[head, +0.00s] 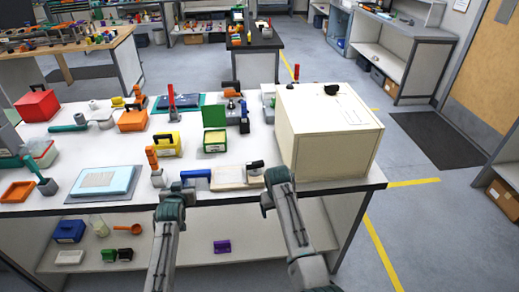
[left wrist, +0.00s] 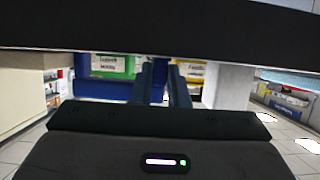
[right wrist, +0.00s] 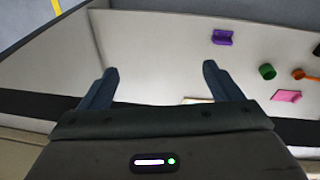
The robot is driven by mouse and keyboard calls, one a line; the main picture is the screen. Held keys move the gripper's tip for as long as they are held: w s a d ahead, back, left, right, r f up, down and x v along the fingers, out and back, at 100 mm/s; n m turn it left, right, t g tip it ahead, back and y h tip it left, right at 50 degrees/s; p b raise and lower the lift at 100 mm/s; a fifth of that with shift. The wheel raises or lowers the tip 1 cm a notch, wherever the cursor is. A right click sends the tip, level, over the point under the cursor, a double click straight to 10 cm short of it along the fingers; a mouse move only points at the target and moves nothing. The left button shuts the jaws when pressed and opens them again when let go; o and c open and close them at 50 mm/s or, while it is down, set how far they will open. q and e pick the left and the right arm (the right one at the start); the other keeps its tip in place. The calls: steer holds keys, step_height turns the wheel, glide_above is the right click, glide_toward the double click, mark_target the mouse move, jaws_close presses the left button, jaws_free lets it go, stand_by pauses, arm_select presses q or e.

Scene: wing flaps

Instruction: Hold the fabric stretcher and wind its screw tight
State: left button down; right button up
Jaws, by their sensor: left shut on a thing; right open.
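My left gripper (head: 180,187) is at the table's front edge, beside the left end of a blue bar-like thing (head: 197,174). In the left wrist view its fingers (left wrist: 162,82) are close together, with blue between them. I cannot tell which part they hold, and no screw is clear. A pale flat board (head: 232,178) lies right of the blue thing. A small black-topped thing (head: 256,167) stands at the board's right end. My right gripper (head: 274,176) is by this end, and its spread fingers show empty in the right wrist view (right wrist: 155,88).
A large cream box (head: 330,135) stands close right of my right gripper. Behind are a yellow case (head: 167,145), a green box (head: 214,141) and an orange-handled tool (head: 153,160). A light-blue flat pad (head: 103,183) lies left. A purple thing (head: 222,246) sits on the lower shelf.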

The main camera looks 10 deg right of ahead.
steer(key=w+a+r, duration=0.2)
steer(key=w+r, duration=0.1)
steer(key=r, duration=0.7)
steer(key=t+y, duration=0.2)
glide_toward(256, 165)
steer(key=x, duration=1)
steer(key=shift+f, duration=0.15)
steer(key=shift+t, duration=0.3)
steer(key=c, duration=1)
steer(key=shift+c, duration=0.2)
